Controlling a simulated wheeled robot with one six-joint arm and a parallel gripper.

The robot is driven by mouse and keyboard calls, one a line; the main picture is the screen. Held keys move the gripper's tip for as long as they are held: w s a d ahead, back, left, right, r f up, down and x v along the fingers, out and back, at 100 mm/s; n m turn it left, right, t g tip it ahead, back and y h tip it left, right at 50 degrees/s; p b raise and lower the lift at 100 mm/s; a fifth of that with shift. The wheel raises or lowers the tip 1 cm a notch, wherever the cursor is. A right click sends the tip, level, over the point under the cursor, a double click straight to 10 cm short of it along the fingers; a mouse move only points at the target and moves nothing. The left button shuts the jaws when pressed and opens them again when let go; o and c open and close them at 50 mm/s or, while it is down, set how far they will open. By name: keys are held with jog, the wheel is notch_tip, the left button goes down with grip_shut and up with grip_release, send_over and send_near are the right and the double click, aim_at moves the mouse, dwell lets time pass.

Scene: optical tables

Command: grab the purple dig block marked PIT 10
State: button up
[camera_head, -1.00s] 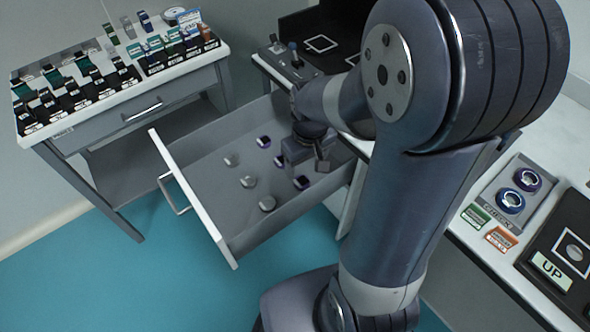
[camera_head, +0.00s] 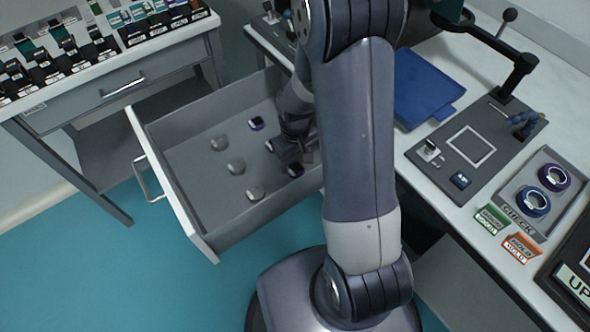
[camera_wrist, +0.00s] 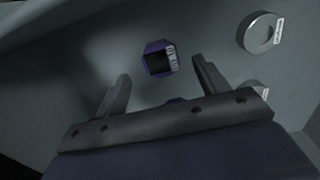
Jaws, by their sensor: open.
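A purple block (camera_wrist: 154,62) with a dark square face and a small pale label lies on the drawer floor in the wrist view; the label is too small to read. My gripper (camera_wrist: 160,74) is open and empty, its fingers short of the block and to either side of it. In the head view my gripper (camera_head: 291,150) is low inside the open drawer. Dark purple blocks lie there at the back (camera_head: 257,123) and beside the gripper (camera_head: 295,170); I cannot tell which is PIT 10.
Several round silver pieces, one in the wrist view (camera_wrist: 260,34), lie in the drawer (camera_head: 188,212). The drawer's walls stand close around the gripper. A tray (camera_head: 520,170) with two ringed pieces and a blue folder-like panel (camera_head: 420,88) are on the right table.

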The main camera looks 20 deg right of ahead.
aim_at(295, 168)
notch_tip(295, 168, down, 4)
jog(key=shift+r, duration=0.2)
jog(key=c, duration=1.1)
jog(key=shift+r, duration=0.1)
